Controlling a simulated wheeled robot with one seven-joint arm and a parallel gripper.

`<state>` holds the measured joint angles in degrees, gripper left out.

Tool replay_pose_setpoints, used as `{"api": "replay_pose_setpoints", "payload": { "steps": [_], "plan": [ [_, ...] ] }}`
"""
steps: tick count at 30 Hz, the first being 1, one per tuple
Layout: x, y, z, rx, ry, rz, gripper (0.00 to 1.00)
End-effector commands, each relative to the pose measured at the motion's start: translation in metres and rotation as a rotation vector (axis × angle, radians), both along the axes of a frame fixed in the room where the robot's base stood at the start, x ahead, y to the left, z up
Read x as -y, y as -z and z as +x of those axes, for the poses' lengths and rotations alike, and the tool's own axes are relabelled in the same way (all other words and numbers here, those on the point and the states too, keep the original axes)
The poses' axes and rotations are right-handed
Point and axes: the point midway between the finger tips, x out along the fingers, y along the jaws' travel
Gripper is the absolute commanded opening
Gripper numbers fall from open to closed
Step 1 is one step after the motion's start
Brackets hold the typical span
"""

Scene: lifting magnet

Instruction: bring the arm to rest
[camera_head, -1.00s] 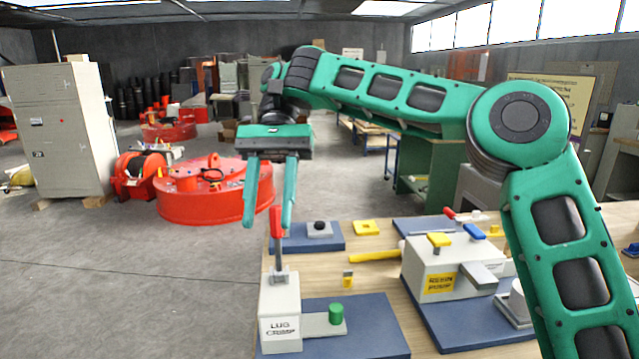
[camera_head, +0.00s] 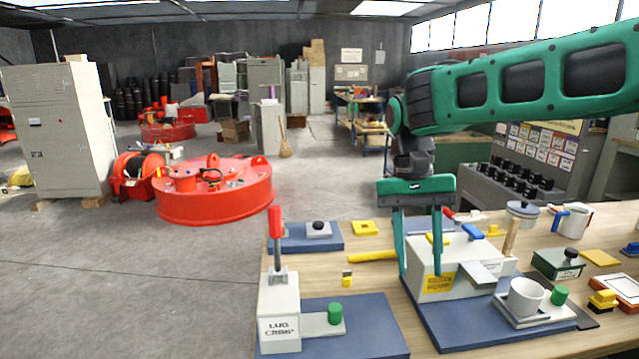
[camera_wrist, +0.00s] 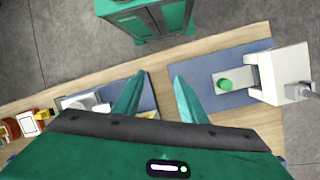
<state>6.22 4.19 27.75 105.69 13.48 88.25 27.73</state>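My gripper (camera_head: 421,272) hangs from my green arm over the workbench, fingers pointing down and apart. Nothing is between the fingers. In the head view it overlaps the grey box with the yellow label (camera_head: 462,268); I cannot tell whether they touch. In the wrist view the two fingertips (camera_wrist: 160,76) are spread over the bench, with the lug crimp block (camera_wrist: 290,78) and its green knob to the right.
The lug crimp block (camera_head: 279,310) with its upright red lever stands at the bench's left front. A white cup (camera_head: 525,296), a pot (camera_head: 522,212) and a green box (camera_head: 558,264) crowd the right. The floor at left (camera_head: 130,290) is clear before the red magnet (camera_head: 213,195).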

Motion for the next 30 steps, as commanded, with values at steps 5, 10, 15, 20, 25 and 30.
{"api": "replay_pose_setpoints", "payload": {
  "steps": [5,10,15,20,25,30],
  "plan": [
    [0.093,0.016,-0.041,0.086,0.069,-0.020,0.38],
    [0.164,0.038,-0.095,0.160,0.129,-0.015,0.38],
    [0.210,0.068,-0.155,0.233,0.181,0.015,0.38],
    [0.227,0.092,-0.195,0.286,0.208,0.047,0.38],
    [0.230,0.105,-0.211,0.312,0.217,0.064,0.38],
    [0.231,0.106,-0.212,0.314,0.219,0.065,0.38]
  ]
}}
